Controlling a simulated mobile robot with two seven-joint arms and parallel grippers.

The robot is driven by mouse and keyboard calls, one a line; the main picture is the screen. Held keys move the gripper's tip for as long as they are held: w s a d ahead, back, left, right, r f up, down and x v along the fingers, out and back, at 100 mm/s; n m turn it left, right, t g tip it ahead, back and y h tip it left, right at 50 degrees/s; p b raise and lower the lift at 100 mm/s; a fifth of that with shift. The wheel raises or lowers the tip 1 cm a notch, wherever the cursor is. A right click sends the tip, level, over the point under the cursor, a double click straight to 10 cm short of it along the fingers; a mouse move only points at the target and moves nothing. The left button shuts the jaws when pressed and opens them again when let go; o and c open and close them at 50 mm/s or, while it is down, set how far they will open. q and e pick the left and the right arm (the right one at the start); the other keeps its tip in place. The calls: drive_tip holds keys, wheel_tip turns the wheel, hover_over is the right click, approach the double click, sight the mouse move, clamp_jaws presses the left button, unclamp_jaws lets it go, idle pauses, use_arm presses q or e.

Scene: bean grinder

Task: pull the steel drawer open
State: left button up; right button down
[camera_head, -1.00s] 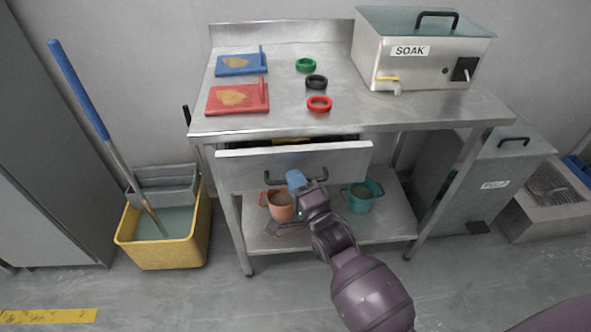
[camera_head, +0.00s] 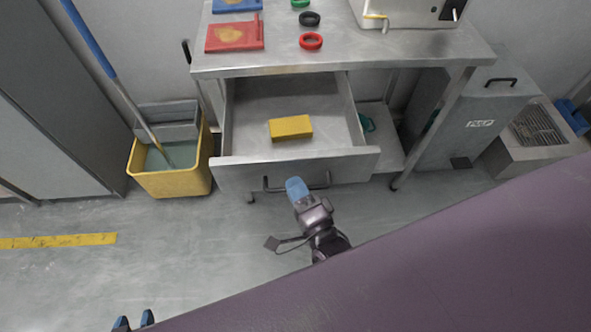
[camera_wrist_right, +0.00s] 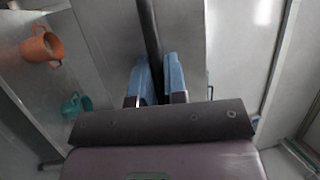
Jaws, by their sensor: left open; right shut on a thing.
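The steel drawer (camera_head: 230,172) under the table is pulled well out, and its inside shows. A yellow block (camera_head: 290,127) lies on the drawer floor. The dark bar handle (camera_head: 321,184) is on the drawer front. My right gripper (camera_head: 296,187) is shut on this handle. In the right wrist view, the blue fingers of the right gripper (camera_wrist_right: 157,80) sit on either side of the dark handle bar (camera_wrist_right: 148,30). My left gripper (camera_head: 134,322) shows only its blue fingertips at the bottom left edge, apart and empty, away from the drawer.
The steel table (camera_head: 400,50) holds a red board (camera_head: 232,38), rings and a steel box (camera_head: 410,12). A yellow mop bucket (camera_head: 172,178) stands left of the drawer and a grey bin (camera_head: 470,125) right. A teal mug (camera_head: 367,122) is partly hidden. Floor in front is clear.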

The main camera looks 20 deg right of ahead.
use_arm(q)
drive_tip(key=shift+r, duration=0.15)
use_arm(e)
drive_tip(key=shift+s+a, duration=0.15)
drive_tip(key=shift+s, duration=0.35)
use_arm(q)
drive_tip(key=shift+w+r, duration=0.1)
drive_tip(key=shift+w, duration=0.05)
use_arm(e)
drive_tip(key=c, duration=1.2)
unclamp_jaws()
use_arm(q)
drive_tip(key=shift+w, duration=0.1)
drive_tip(key=shift+a, duration=0.1)
use_arm(e)
drive_tip(key=shift+v, duration=5.4)
drive_tip(key=shift+f, duration=0.1)
